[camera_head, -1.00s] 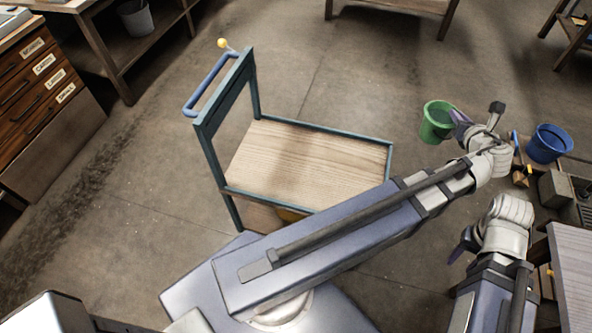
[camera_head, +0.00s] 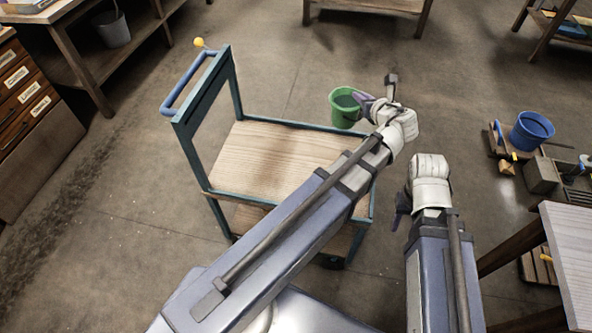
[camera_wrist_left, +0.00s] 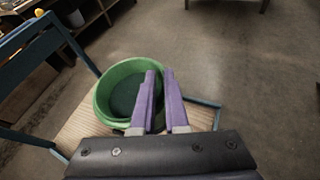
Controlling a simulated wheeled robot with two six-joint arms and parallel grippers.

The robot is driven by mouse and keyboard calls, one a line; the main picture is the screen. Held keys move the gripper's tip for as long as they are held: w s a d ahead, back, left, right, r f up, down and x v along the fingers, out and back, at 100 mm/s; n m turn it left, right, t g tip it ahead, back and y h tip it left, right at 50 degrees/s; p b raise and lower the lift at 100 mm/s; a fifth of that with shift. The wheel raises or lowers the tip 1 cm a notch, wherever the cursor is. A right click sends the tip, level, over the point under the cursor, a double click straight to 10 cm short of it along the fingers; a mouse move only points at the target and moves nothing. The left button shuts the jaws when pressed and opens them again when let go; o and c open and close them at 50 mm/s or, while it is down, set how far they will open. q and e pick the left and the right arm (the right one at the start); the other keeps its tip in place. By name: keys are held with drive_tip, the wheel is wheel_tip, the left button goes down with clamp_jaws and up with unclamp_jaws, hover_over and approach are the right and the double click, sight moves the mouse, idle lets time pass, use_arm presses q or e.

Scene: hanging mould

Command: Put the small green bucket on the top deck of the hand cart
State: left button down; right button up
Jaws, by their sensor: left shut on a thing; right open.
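The small green bucket (camera_head: 344,108) hangs upright in my left gripper (camera_head: 366,100), near the far right corner of the hand cart in the head view. In the left wrist view the purple fingers (camera_wrist_left: 160,100) are shut on the near right side of the green bucket (camera_wrist_left: 103,92); it looks empty. The cart's top deck (camera_head: 265,152) is bare wood with a teal frame, and part of it is hidden behind my left arm. The deck also shows below the bucket in the left wrist view (camera_wrist_left: 80,127). My right gripper (camera_head: 401,205) is open and low, right of the cart.
A blue bucket (camera_head: 531,131) stands at the right by a low wooden platform and grey blocks. A pale-topped table (camera_head: 572,250) is at the lower right. The cart's blue handle (camera_head: 188,85) rises at its left end. Open floor lies behind the cart.

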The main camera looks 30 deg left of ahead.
use_arm(q)
wheel_tip(320, 180, down, 14)
drive_tip(key=b, duration=1.2)
drive_tip(key=shift+s+f+n+g, duration=0.25)
drive_tip(key=shift+n+g, duration=0.05)
wheel_tip(320, 180, down, 6)
drive_tip(key=b, duration=0.6)
drive_tip(key=shift+f, duration=0.2)
wheel_tip(320, 180, down, 4)
drive_tip(key=b, duration=0.4)
drive_tip(key=shift+r, duration=0.25)
